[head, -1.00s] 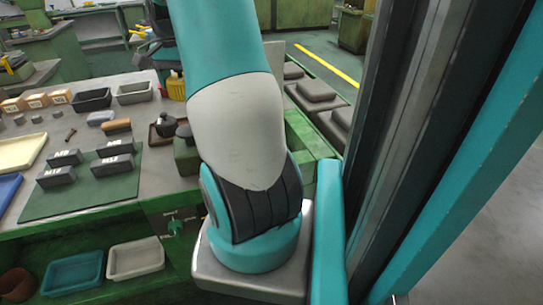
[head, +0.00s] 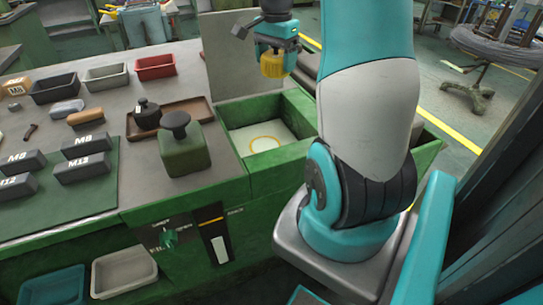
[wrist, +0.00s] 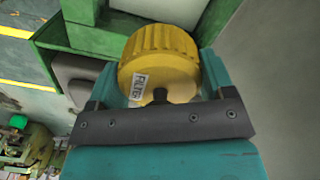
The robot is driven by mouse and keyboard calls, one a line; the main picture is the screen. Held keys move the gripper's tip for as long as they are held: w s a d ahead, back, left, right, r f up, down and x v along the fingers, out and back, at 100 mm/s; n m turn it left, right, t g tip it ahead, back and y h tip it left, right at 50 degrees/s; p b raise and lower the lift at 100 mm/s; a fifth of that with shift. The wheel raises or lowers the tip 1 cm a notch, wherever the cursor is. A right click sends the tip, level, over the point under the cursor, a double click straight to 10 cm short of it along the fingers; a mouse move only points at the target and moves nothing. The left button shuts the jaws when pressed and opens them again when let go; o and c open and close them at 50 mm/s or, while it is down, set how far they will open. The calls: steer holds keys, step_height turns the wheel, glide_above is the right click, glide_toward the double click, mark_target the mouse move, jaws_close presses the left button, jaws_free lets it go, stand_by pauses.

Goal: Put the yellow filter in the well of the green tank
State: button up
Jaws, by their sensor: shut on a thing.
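The yellow filter (head: 272,68) is a ribbed cylinder held in my gripper (head: 273,56), high over the back of the green tank. In the wrist view the filter (wrist: 165,57) fills the space between the teal fingers and shows a "FILTER" label. My gripper is shut on it. The green tank (head: 248,162) stands at the right end of the bench. Its open square well (head: 240,140) has a pale floor with a yellow ring on it. The filter is clear of the well.
A green can with a dark knob (head: 184,150) stands left of the well. A brown tray (head: 188,112) with a black knobbed part lies behind it. A grey upright panel (head: 228,62) rises behind the tank's left part. My arm covers the tank's right side.

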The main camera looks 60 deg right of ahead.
steer(key=b, duration=0.2)
glide_above(265, 146)
step_height(265, 146, down, 4)
steer(key=shift+f, duration=0.25)
step_height(265, 146, down, 15)
steer(key=shift+r, duration=0.1)
steer(key=shift+f, duration=2.1)
steer(key=shift+f, duration=0.2)
steer(key=o, duration=1)
steer(key=shift+c, duration=0.2)
steer(key=shift+r, duration=0.1)
step_height(265, 146, up, 12)
steer(key=shift+r, duration=0.15)
